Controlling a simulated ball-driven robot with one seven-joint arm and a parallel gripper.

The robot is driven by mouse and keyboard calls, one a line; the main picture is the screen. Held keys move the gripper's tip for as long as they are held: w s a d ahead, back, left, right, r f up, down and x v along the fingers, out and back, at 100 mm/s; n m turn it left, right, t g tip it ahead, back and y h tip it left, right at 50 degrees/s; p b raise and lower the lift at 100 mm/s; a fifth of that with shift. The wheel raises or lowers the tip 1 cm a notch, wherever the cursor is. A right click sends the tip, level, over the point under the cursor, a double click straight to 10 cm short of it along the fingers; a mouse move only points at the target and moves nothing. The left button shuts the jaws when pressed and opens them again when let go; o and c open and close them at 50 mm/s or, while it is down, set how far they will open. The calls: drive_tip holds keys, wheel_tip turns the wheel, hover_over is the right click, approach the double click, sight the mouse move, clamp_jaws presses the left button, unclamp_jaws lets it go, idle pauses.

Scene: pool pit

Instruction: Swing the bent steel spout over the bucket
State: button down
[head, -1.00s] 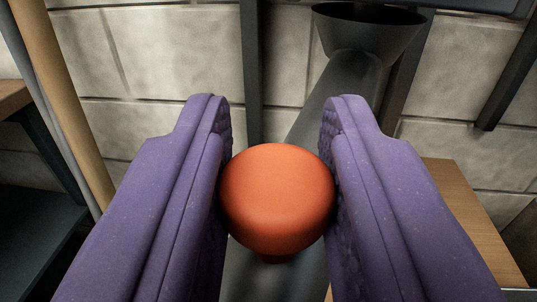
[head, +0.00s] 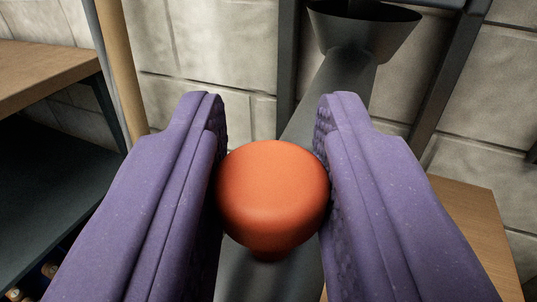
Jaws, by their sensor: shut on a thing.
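An orange-red round knob (head: 272,195) is between the two purple fingers of my gripper (head: 270,190), which is shut on it. Behind and below the knob runs a dark grey steel tube (head: 340,95), which looks like the bent spout. It slants up and to the right to a dark flared funnel-like end (head: 365,32). The knob appears to sit on this tube, but the join is partly hidden by the knob and fingers. No bucket shows in the view.
A wooden-topped shelf (head: 45,75) with a dark lower level stands at the left. A tan pole (head: 122,65) stands beside it. A wooden surface (head: 475,235) lies at the lower right. A pale block wall (head: 205,50) with dark uprights closes the back.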

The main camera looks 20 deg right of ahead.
drive_tip(key=c, duration=0.9)
unclamp_jaws()
drive_tip(key=shift+d+r, duration=0.15)
drive_tip(key=shift+r, duration=0.3)
drive_tip(key=shift+f, duration=0.15)
drive_tip(key=p+v, duration=0.1)
drive_tip(key=v, duration=0.6)
drive_tip(key=shift+s+a, duration=0.2)
drive_tip(key=shift+s, duration=0.15)
drive_tip(key=shift+w, duration=0.1)
